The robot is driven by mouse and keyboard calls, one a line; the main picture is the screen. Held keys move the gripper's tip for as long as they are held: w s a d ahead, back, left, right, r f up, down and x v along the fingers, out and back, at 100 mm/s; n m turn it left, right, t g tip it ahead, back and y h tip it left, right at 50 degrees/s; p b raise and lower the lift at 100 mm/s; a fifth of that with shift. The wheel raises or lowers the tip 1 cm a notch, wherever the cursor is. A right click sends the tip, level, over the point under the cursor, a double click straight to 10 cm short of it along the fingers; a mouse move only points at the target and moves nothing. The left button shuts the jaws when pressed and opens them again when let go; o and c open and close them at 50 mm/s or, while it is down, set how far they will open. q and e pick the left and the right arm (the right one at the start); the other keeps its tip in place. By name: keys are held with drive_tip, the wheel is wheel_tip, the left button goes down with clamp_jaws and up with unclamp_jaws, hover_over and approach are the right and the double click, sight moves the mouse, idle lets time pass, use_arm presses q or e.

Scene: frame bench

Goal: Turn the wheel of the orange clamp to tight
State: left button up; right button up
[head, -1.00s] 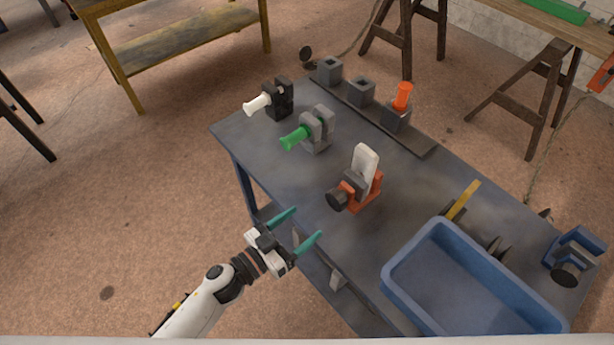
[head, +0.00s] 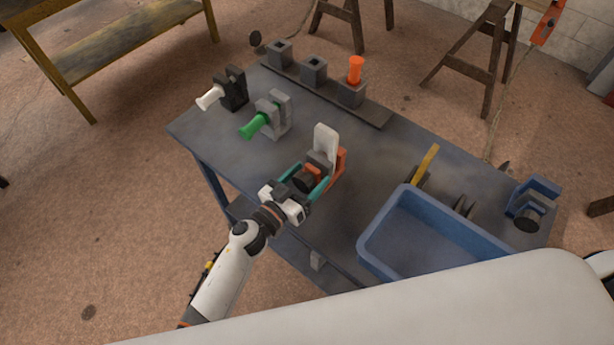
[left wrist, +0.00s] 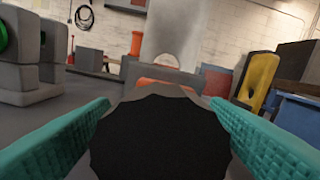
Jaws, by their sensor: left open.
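The orange clamp (head: 340,168) stands on the grey bench with a pale upright piece (head: 326,140) in it. Its dark wheel (head: 304,181) faces my left arm. My left gripper (head: 306,183) is open, with a teal finger on either side of the wheel. In the left wrist view the black wheel (left wrist: 158,138) fills the middle between the two fingers, and gaps or contact at its sides are hard to tell. The pale piece rises behind it (left wrist: 172,45). My right gripper does not show.
A blue tray (head: 366,238) and a blue clamp (head: 533,198) lie to the right. A green-handled clamp (head: 270,117) and a black one with a white handle (head: 232,90) stand to the left. An orange peg stands in a block (head: 351,93) at the back.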

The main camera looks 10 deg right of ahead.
use_arm(q)
drive_tip(key=shift+d, duration=0.1)
drive_tip(key=c, duration=1)
drive_tip(key=shift+o, duration=0.2)
drive_tip(key=shift+m, duration=2.1)
drive_tip(key=o, duration=1)
drive_tip(key=shift+c, duration=0.2)
drive_tip(key=v, duration=1.2)
drive_tip(key=shift+b, duration=0.3)
